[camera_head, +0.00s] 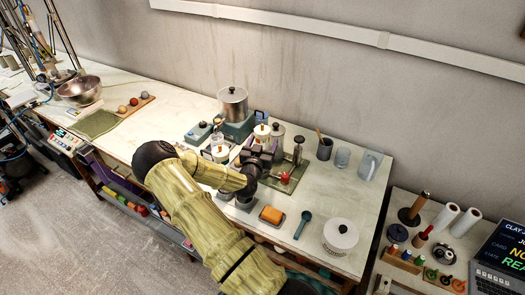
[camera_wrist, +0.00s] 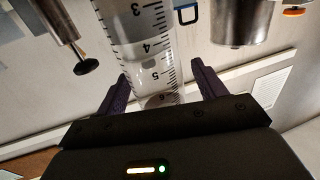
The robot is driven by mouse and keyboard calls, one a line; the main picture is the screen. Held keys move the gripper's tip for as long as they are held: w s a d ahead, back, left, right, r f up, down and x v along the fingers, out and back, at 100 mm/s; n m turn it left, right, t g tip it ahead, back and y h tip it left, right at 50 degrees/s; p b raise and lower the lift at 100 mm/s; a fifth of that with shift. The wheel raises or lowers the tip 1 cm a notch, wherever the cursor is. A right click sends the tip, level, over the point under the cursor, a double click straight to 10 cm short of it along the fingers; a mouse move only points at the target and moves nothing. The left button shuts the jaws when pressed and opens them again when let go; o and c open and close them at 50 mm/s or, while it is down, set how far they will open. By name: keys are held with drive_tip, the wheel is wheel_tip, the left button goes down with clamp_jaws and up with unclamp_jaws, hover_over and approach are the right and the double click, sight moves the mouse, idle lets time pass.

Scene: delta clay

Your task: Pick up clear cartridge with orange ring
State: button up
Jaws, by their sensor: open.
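A clear cartridge (camera_wrist: 140,40) with black scale marks and numbers fills the middle of the wrist view. It stands between the two purple fingers of my gripper (camera_wrist: 160,70), with a gap visible on the left side. The fingers are open and do not visibly grip it. No orange ring shows on the part of the cartridge in view; its far end is cut off by the frame edge. In the head view my gripper (camera_head: 262,158) is among the jars on the workbench, and I cannot make out the cartridge there.
A metal cylinder (camera_wrist: 241,22) and a black-knobbed rod (camera_wrist: 86,66) flank the cartridge. The bench's left part has free room.

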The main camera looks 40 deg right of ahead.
drive_tip(key=shift+w+d, duration=0.25)
drive_tip(key=shift+d, duration=0.1)
drive_tip(key=c, duration=1.4)
drive_tip(key=shift+o, duration=0.2)
drive_tip(key=shift+r, duration=0.15)
wheel_tip(320, 180, up, 10)
drive_tip(key=b, duration=0.3)
